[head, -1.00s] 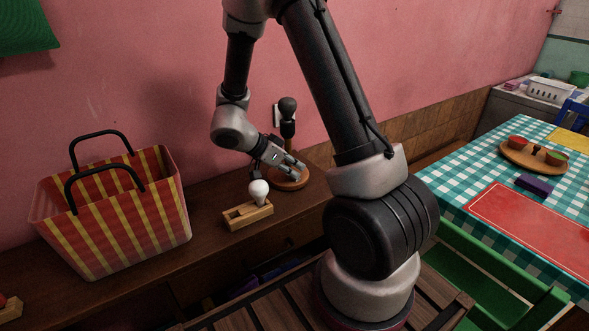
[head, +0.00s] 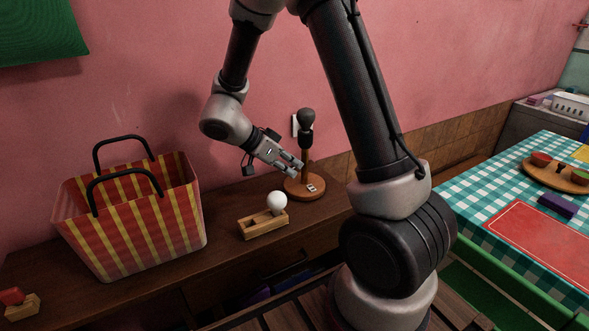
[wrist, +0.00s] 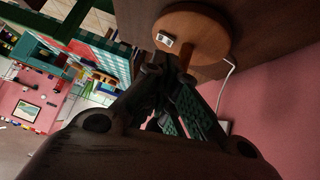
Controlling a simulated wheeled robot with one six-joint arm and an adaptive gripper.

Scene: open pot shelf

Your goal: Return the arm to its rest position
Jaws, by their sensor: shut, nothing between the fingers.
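My gripper (head: 295,170) is shut and empty, raised above the wooden shelf top (head: 225,210). In the head view it appears just left of the post of a wooden lamp stand (head: 305,187) with a dark top; I cannot tell whether they touch. In the wrist view my gripper (wrist: 172,78) shows dark in the middle, with the stand's round base (wrist: 195,38) and its white switch beyond. A white bulb (head: 277,202) sits in a small wooden holder (head: 263,225) below and left of my gripper.
A red and yellow striped basket (head: 130,225) with black handles stands left on the shelf. A pink wall (head: 180,70) rises behind. At right, a table with a checked cloth (head: 480,185) carries a red mat (head: 535,245) and a wooden tray (head: 545,176).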

